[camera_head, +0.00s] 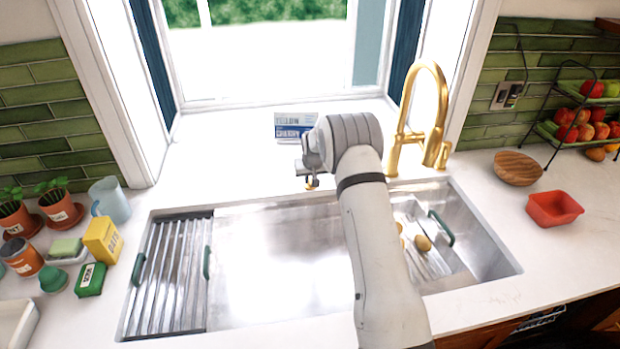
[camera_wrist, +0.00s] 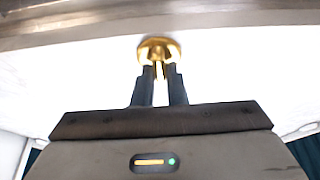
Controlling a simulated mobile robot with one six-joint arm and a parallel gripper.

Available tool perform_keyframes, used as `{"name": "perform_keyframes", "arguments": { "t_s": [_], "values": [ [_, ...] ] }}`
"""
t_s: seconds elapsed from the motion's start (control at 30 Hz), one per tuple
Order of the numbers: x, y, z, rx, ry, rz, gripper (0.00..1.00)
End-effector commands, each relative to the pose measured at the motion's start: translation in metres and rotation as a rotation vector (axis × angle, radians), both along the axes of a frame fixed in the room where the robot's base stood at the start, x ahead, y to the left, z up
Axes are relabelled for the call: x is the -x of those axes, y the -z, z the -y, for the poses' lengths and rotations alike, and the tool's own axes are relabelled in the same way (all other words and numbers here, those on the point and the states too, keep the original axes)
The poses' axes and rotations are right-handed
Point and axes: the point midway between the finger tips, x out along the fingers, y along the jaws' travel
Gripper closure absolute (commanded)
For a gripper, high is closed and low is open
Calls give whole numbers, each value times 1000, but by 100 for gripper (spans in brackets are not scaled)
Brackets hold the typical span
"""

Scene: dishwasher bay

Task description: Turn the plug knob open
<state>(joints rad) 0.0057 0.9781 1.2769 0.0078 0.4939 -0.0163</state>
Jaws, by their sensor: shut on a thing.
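The plug knob (camera_wrist: 158,48) is a small round gold knob on the white counter strip between the sink and the window. In the wrist view it sits at the top centre, with both dark fingers of my gripper (camera_wrist: 158,78) closed on its narrow front part. In the head view the knob (camera_head: 311,186) shows small and gold just below my gripper (camera_head: 308,176), behind the sink's rear edge. My wrist and forearm hide the area to its right. The knob's exact turn angle is hard to tell.
A steel sink (camera_head: 270,245) lies in front, with a ribbed rack (camera_head: 172,275) at left and a tray holding small yellow-brown items at right. A gold faucet (camera_head: 432,100) rises right of my arm. A blue-and-white box (camera_head: 293,124) stands behind my gripper.

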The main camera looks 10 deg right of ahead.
Motion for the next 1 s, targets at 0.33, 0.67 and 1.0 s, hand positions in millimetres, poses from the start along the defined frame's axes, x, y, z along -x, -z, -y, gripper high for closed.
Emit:
{"name": "perform_keyframes", "arguments": {
  "t_s": [0.33,0.67,1.0],
  "values": [
    [-1,5,0,-2,-126,2,100],
    [-1,7,1,-1,-416,6,100],
    [-2,4,1,-1,-740,4,100]
  ]
}}
